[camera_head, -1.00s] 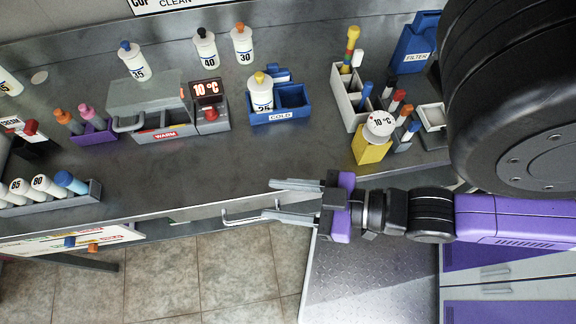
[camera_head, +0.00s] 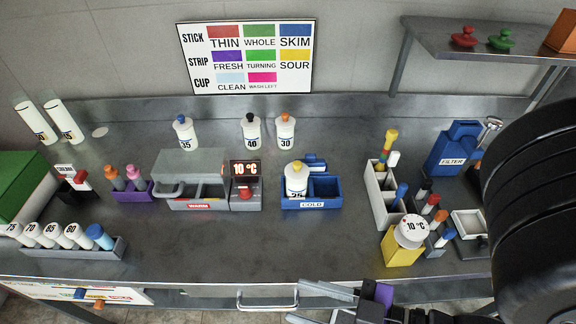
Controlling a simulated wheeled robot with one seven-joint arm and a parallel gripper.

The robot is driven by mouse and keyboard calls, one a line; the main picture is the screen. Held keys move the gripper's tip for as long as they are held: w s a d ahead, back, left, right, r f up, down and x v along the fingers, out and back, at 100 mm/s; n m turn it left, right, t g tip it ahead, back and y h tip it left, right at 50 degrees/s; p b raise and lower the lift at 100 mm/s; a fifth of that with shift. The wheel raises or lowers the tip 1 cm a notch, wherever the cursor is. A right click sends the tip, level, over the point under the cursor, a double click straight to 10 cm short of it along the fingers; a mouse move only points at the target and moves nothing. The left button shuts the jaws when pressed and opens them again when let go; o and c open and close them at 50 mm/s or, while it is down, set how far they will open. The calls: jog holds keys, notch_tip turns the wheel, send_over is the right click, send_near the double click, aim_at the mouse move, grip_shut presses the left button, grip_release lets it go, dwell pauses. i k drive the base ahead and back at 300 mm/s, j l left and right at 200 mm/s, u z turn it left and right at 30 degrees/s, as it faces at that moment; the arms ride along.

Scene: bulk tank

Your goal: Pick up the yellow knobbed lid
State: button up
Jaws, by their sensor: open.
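I cannot make out a separate yellow knobbed lid. On the wall shelf, a red knobbed lid (camera_head: 465,37) and a green knobbed lid (camera_head: 502,39) stand side by side. The white bottle (camera_head: 296,180) in the blue COLD box (camera_head: 325,190) has a small yellow top. My gripper (camera_head: 298,301) is at the bottom of the picture, in front of the counter's front edge. Its pale fingers are apart with nothing between them, and the lower one is partly cut off by the frame. It is far from the shelf.
The shelf (camera_head: 440,40) overhangs the counter at the upper right, with an orange-brown object at its right end. A dark arm part hides the right side. A yellow block (camera_head: 403,252) and holders crowd the counter's right. The front middle of the counter (camera_head: 230,245) is clear.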

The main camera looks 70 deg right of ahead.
aim_at(296, 171)
jog(key=k+j+z, duration=0.2)
jog(key=z, duration=0.15)
jog(key=k+j+z, duration=0.45)
jog(key=z, duration=0.25)
